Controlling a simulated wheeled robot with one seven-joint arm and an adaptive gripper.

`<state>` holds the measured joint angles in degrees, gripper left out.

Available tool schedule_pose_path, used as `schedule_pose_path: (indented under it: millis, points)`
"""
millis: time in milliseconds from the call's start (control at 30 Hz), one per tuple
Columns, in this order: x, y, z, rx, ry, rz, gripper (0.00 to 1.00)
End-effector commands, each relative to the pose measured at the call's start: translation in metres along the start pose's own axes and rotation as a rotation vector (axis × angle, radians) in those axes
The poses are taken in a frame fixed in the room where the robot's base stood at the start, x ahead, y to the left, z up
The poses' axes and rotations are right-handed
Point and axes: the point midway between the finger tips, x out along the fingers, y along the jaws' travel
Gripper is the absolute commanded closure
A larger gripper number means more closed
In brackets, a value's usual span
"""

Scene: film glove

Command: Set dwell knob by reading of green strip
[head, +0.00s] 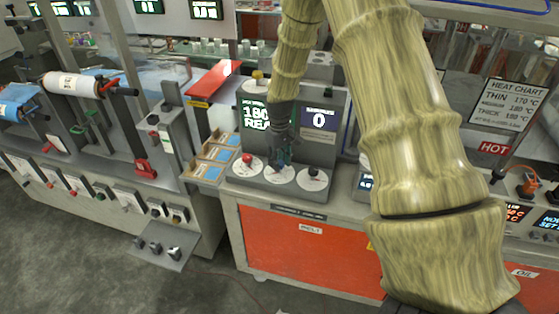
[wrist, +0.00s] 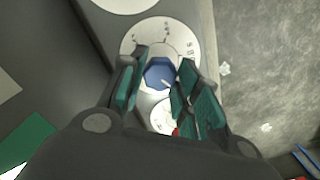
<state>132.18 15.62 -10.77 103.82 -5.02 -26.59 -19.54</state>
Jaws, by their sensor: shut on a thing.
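My gripper (head: 281,160) reaches down to the middle dial (head: 268,179) of a grey control console (head: 290,194). In the wrist view my gripper (wrist: 158,82) has its teal-padded fingers around a blue knob (wrist: 159,74), shut on it. The knob sits on a white dial plate (wrist: 183,35) with black marks, partly covered by the fingers. No label naming the knob is legible. A blue screen (head: 318,121) reads 0. I cannot make out a green strip.
A red knob (head: 248,159) is left of my gripper and a black knob (head: 314,172) is right of it, both close. Small trays with blue pieces (head: 214,153) stand left of the console. A heat chart (head: 512,102) hangs at right; its thin row reads 170 °C.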

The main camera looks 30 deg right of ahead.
Motion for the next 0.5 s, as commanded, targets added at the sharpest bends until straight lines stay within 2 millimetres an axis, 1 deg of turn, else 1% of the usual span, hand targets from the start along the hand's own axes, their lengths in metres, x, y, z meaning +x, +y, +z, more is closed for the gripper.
schedule_pose_path:
  millis: [100,133,233,267,500]
  points:
    - [-0.0014,0.0005,-0.0017,-0.001,0.004,0.001,0.91]
    - [-0.0014,0.0005,-0.0017,-0.001,0.004,0.001,0.66]
    - [-0.0012,0.0004,-0.0014,-0.001,0.003,0.001,0.48]
    - [-0.0011,0.0004,-0.0012,-0.001,0.003,0.001,0.46]
    - [-0.0005,0.0002,-0.0005,-0.001,0.001,0.0,0.46]
